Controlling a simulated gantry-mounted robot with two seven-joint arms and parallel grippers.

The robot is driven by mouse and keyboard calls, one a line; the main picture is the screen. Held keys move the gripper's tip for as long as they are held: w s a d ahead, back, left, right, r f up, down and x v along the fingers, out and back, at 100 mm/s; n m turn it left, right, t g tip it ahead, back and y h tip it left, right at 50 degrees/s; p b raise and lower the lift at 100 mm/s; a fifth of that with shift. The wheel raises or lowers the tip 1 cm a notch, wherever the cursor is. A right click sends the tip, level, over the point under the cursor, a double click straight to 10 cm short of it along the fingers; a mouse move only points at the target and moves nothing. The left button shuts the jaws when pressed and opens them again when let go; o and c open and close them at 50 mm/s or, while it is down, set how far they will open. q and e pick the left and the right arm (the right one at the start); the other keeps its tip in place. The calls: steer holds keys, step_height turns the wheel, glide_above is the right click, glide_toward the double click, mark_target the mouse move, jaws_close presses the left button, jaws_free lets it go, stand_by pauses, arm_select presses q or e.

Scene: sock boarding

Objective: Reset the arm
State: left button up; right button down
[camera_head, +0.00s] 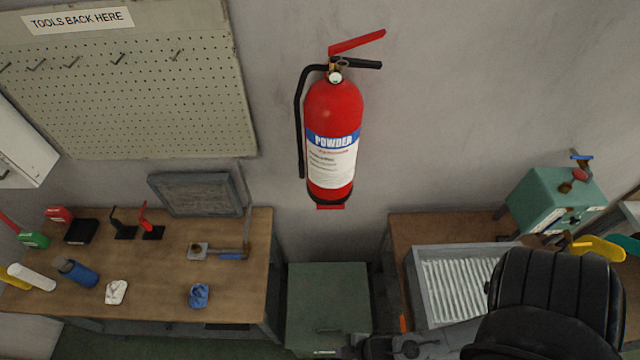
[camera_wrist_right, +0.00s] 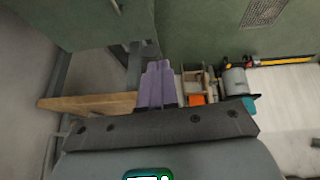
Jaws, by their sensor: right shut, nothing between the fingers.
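My right arm comes in from the lower right of the head view under a black padded cover. My right gripper (camera_head: 350,350) is at the bottom edge there, partly cut off, in front of the green cabinet. In the right wrist view its two lavender fingers (camera_wrist_right: 158,68) lie side by side, shut and empty. My left gripper does not show in either view.
The left bench (camera_head: 165,260) bears a crumpled white cloth (camera_head: 116,292), a blue cloth (camera_head: 199,295), a blue bottle (camera_head: 77,272) and tools. A ribbed grey tray (camera_head: 462,282) and teal machine (camera_head: 553,200) are at right. A green cabinet (camera_head: 328,300) stands between.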

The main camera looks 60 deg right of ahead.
steer(key=w+a+r+m+t+p, duration=0.15)
steer(key=w+r, duration=0.25)
steer(key=r, duration=0.4)
steer(key=w+d+r+m+p, duration=0.1)
steer(key=w+r+p, duration=0.1)
steer(key=w+r, duration=0.45)
steer(key=w+a+r+m+p, duration=0.1)
steer(key=w+r+m, duration=0.15)
steer(key=r, duration=0.65)
arm_select(q)
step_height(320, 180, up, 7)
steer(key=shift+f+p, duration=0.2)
steer(key=shift+p, duration=0.25)
arm_select(e)
steer(key=s+d+r+g+h, duration=0.2)
steer(key=d+r, duration=0.3)
steer(key=r, duration=0.5)
steer(key=shift+s+d+r+g, duration=0.15)
steer(key=shift+s+d+g, duration=0.15)
steer(key=shift+s, duration=0.4)
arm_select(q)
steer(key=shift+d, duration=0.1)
